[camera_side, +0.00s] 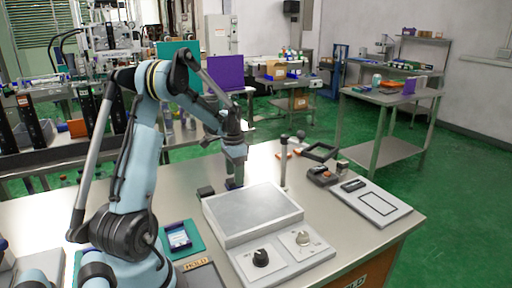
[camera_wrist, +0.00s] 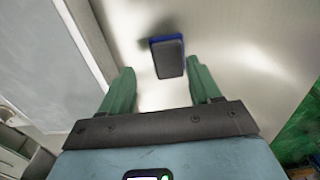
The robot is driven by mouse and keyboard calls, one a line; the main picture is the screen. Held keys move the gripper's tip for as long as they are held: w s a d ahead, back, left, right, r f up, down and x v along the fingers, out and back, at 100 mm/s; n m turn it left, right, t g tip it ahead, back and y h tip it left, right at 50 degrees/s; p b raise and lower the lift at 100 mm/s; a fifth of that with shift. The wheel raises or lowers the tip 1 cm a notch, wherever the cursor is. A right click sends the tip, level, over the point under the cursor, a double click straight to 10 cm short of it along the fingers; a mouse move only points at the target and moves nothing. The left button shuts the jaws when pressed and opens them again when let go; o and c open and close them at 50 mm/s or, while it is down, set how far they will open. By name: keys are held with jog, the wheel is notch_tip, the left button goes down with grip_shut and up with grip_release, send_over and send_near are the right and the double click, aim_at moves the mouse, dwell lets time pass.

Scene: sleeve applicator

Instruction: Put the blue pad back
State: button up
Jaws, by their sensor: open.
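The blue pad (camera_wrist: 168,57), a small block with a dark grey face and a blue edge, rests on the metal bench in the wrist view. My gripper (camera_wrist: 163,72) is open, its two green fingers apart. The pad shows between and a little beyond the fingertips; I cannot tell whether they touch it. In the side view my gripper (camera_side: 236,172) points down just behind the grey plate box, low over the bench, and a small dark blue patch shows at its tip. A teal mat (camera_side: 197,247) with a blue and white tray (camera_side: 178,236) lies to the left.
The raised grey plate box (camera_side: 252,212) stands close to my gripper, with a knob panel (camera_side: 282,257) in front. A small dark block (camera_side: 206,192) sits left of the gripper.

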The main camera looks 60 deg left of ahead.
notch_tip(320, 180, up, 9)
jog(key=w+d+r+t+y, duration=0.1)
jog(key=d+r+t, duration=0.1)
jog(key=d, duration=0.6)
jog(key=w+d+r+t, duration=0.1)
jog(key=d+r, duration=0.1)
jog(key=d, duration=0.7)
jog(key=s+d+f+t, duration=0.1)
jog(key=s+d+t, duration=0.1)
jog(key=d, duration=0.5)
jog(key=s+d+f+t+h, duration=0.1)
jog(key=s+d+t, duration=0.1)
jog(key=d, duration=0.5)
jog(key=shift+s+f, duration=0.25)
jog(key=shift+s, duration=0.25)
